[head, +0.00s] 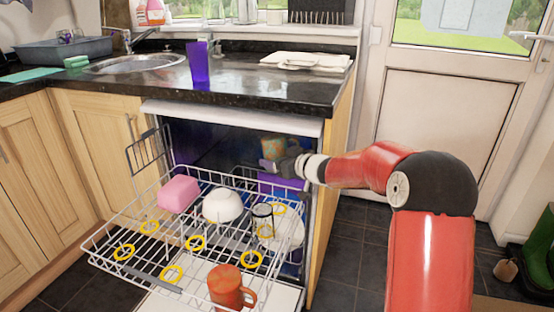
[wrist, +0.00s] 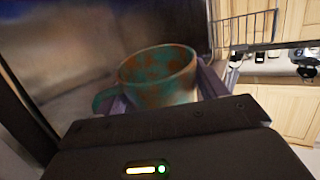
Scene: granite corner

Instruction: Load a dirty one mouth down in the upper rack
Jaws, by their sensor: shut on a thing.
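My gripper (head: 283,163) is shut on a teal mug with brown patches (head: 274,147), inside the dishwasher opening at the rack's back right. In the wrist view the same mug (wrist: 160,78) sits between the fingers (wrist: 165,95), its open rim toward the top and its handle at left. The pulled-out white wire rack (head: 160,262) carries a pink block-shaped item (head: 178,192), a white bowl mouth down (head: 222,205), a clear glass (head: 263,220) and an orange-brown mug (head: 226,286) at the front right.
Several yellow rings (head: 196,243) show on the rack. The dark counter (head: 130,92) overhangs the dishwasher opening close above my gripper. A purple cup (head: 198,63) stands on the counter beside the sink (head: 138,64). The rack's front left has bare room.

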